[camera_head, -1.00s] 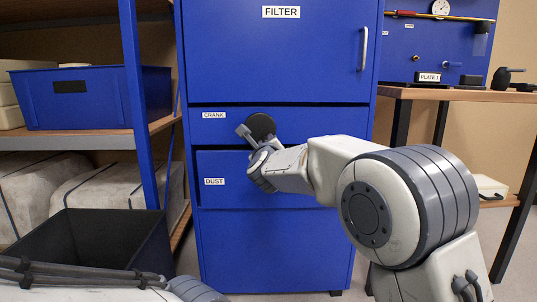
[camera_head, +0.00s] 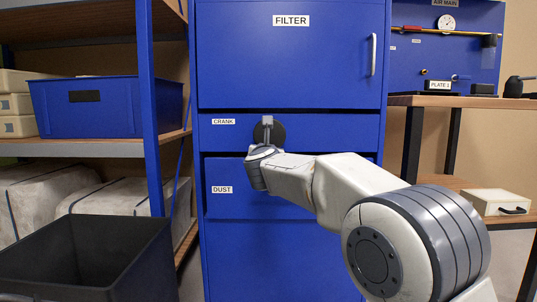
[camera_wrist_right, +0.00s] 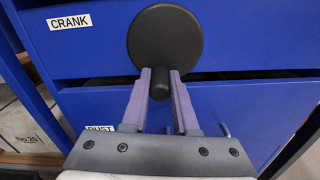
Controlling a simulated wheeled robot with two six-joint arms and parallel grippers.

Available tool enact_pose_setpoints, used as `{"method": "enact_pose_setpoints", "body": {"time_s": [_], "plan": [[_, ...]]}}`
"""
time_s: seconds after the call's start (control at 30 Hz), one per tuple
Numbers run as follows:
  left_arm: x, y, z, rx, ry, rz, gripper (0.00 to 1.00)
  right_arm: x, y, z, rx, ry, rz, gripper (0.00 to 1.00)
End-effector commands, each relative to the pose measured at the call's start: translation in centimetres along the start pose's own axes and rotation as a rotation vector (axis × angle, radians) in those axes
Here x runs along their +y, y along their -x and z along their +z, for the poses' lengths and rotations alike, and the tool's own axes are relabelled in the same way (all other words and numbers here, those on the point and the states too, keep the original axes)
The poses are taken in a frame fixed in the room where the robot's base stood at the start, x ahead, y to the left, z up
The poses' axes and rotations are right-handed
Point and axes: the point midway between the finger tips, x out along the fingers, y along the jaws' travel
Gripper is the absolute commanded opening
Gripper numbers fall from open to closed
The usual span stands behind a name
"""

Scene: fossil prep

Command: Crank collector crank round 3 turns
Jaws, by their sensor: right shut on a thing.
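The collector is a tall blue cabinet (camera_head: 290,60) with panels labelled FILTER, CRANK and DUST. The crank is a round black disc (camera_head: 277,134) on the CRANK panel. In the right wrist view the disc (camera_wrist_right: 165,38) fills the upper middle, and its black handle knob (camera_wrist_right: 160,84) sits between my right gripper's two fingers. My right gripper (camera_wrist_right: 161,88) is shut on the knob, low on the disc. In the head view my right gripper (camera_head: 267,128) partly covers the disc, and my wrist hides the knob. My left gripper is not in view.
An open black bin (camera_head: 150,235) stands at the lower left before shelving with a blue crate (camera_head: 110,115). A wooden bench (camera_head: 460,101) with a blue tool panel (camera_head: 420,65) stands at right. The DUST drawer (camera_head: 230,205) lies just below the crank.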

Motion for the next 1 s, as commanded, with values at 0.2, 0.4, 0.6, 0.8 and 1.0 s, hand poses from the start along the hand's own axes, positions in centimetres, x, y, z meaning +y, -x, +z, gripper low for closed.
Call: {"method": "enact_pose_setpoints", "body": {"time_s": [0.2, 0.4, 0.6, 0.8, 1.0], "plan": [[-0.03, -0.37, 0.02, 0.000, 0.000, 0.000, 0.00, 0.29, -0.02, -0.29, 0.005, -0.045, 0.003, 0.00], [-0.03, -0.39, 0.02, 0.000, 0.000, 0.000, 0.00, 0.33, -0.02, -0.23, 0.005, -0.054, 0.003, 0.00], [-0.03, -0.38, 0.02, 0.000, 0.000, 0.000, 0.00, 0.32, -0.02, -0.22, 0.004, -0.053, 0.003, 0.00], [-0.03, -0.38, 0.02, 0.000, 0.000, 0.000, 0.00, 0.29, -0.02, -0.15, 0.003, -0.052, 0.002, 0.57], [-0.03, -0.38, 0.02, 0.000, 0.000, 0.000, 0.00, 0.23, -0.01, -0.05, 0.001, -0.052, 0.001, 0.57]]}}
